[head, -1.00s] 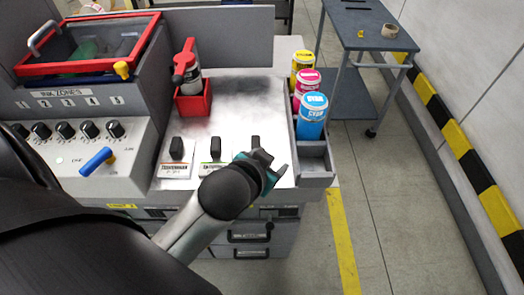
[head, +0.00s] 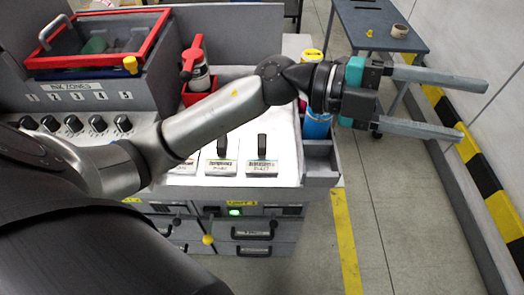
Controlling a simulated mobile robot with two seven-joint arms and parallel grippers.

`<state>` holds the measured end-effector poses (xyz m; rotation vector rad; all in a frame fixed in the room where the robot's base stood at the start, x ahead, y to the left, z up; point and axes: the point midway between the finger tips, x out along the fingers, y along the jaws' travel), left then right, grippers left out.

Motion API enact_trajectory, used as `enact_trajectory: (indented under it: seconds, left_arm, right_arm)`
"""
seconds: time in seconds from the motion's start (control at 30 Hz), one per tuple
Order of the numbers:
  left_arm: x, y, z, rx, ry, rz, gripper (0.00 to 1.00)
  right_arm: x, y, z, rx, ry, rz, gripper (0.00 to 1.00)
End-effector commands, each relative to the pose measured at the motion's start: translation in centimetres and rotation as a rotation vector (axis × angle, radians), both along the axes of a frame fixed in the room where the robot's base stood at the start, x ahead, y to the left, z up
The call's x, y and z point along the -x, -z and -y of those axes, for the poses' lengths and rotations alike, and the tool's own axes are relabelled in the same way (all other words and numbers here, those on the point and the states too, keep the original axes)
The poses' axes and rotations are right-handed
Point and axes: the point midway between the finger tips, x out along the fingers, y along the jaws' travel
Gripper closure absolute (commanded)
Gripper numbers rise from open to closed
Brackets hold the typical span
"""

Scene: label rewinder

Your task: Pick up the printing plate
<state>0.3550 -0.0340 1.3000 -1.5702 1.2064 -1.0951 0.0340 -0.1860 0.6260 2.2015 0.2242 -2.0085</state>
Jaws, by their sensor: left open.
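On the white work surface stand flat labelled pieces with upright black grips. One (head: 262,167) is at the right and one (head: 222,168) is left of it. Their labels are too small to read, so I cannot tell which, if any, is the printing plate. My left arm crosses over the surface and hides part of it. My left gripper (head: 474,110) is open and empty, its two long fingers pointing right over the floor, well to the right of the pieces. My right gripper is not in view.
A red holder with a bottle (head: 200,78) stands behind my arm. Ink cans, a cyan one (head: 317,124) among them, stand in a grey side rack (head: 322,170). A grey trolley (head: 375,25) with a tape roll (head: 399,31) is behind the gripper. A wall stands at right.

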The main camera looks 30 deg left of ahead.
Motion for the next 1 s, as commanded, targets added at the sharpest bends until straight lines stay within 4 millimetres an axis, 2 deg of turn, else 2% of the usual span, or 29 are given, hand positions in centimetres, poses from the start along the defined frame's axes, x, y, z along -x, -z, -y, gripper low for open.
enact_trajectory:
  seconds: [0.07, 0.17, 0.27, 0.37, 0.4, 0.53, 0.6, 0.7, 0.83, 0.93, 1.0]
  left_arm:
    - [0.5, 2.3, -0.1, -0.174, 0.072, 0.029, 0.35]
    - [0.7, 5.6, -1.5, -0.408, 0.138, 0.035, 0.35]
    - [0.3, 8.8, -4.1, -0.652, 0.17, 0.014, 0.35]
    - [-0.6, 11.4, -8.1, -0.902, 0.166, -0.032, 0.35]
    - [-1.0, 12.2, -10.0, -1.002, 0.154, -0.059, 0.35]
    - [-2.3, 13.3, -16.6, -1.299, 0.078, -0.163, 0.35]
    - [-2.7, 13.3, -19.9, -1.428, 0.026, -0.226, 0.35]
    - [-2.9, 12.7, -23.5, -1.562, -0.042, -0.302, 0.35]
    - [-2.9, 12.2, -26.1, -1.652, -0.095, -0.364, 0.35]
    - [-2.8, 12.6, -26.7, -1.674, -0.106, -0.382, 0.35]
    - [-2.8, 13.7, -26.7, -1.675, -0.104, -0.385, 0.35]
  right_arm:
    - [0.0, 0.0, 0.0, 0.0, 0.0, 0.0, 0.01]
    - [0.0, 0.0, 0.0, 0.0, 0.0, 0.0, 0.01]
    - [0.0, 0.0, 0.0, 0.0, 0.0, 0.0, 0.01]
    - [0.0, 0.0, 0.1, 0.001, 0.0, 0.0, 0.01]
    - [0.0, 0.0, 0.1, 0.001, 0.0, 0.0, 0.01]
    - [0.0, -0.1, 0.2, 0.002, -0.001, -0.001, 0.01]
    - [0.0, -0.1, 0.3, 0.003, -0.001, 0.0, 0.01]
    - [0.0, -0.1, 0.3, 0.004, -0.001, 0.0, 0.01]
    - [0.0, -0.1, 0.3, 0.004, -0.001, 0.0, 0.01]
    - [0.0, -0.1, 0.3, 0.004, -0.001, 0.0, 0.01]
    - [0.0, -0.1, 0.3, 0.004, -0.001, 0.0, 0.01]
